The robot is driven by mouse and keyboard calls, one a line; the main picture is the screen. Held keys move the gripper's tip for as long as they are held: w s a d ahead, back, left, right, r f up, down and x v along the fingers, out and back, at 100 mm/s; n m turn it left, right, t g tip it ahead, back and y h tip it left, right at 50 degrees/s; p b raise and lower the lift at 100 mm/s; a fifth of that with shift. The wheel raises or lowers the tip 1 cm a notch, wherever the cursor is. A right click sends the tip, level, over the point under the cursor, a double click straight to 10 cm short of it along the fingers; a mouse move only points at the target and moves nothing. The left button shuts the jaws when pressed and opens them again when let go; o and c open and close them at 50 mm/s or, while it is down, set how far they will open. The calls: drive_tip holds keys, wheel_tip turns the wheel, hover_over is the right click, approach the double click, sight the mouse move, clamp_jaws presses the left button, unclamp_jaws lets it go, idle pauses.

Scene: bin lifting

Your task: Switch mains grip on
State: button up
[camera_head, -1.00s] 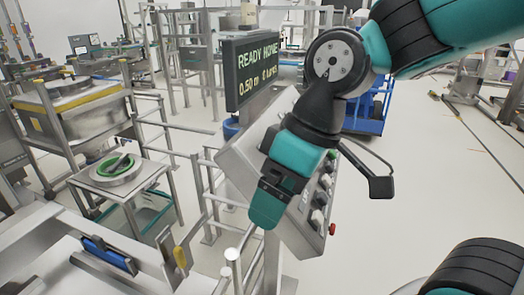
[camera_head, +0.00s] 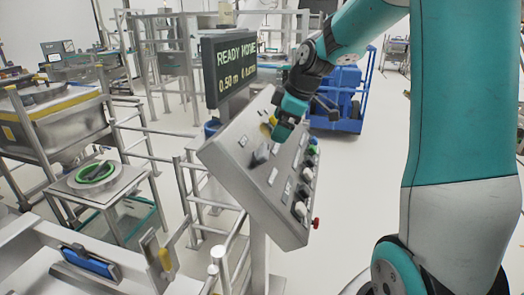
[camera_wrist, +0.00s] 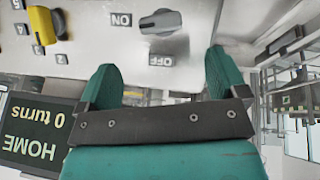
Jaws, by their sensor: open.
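The mains grip is a dark grey rotary handle with a pale edge (camera_wrist: 160,21), on the grey control panel (camera_head: 235,180). In the wrist view, upside down, its bar lies nearly level, with the ON label (camera_wrist: 121,19) beside its left end and the OFF label (camera_wrist: 160,60) below it. I cannot tell its setting for sure. A dark handle (camera_head: 261,154) also shows on the panel in the head view. My gripper (camera_wrist: 163,76) is open and empty; the grip shows beyond and between its teal fingertips, apart from them. In the head view my gripper (camera_head: 283,129) is over the panel's upper part.
A yellow knob (camera_wrist: 43,25) with numbers sits left of the grip in the wrist view. The display (camera_head: 229,68) reads READY HOME, 0.50 m. Several buttons and a red knob (camera_head: 316,222) line the panel's right edge. Metal rails (camera_head: 190,180) stand left.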

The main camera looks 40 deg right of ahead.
sight(266, 150)
drive_tip(key=p+x, duration=0.1)
drive_tip(key=x, duration=0.9)
drive_tip(key=shift+c, duration=0.4)
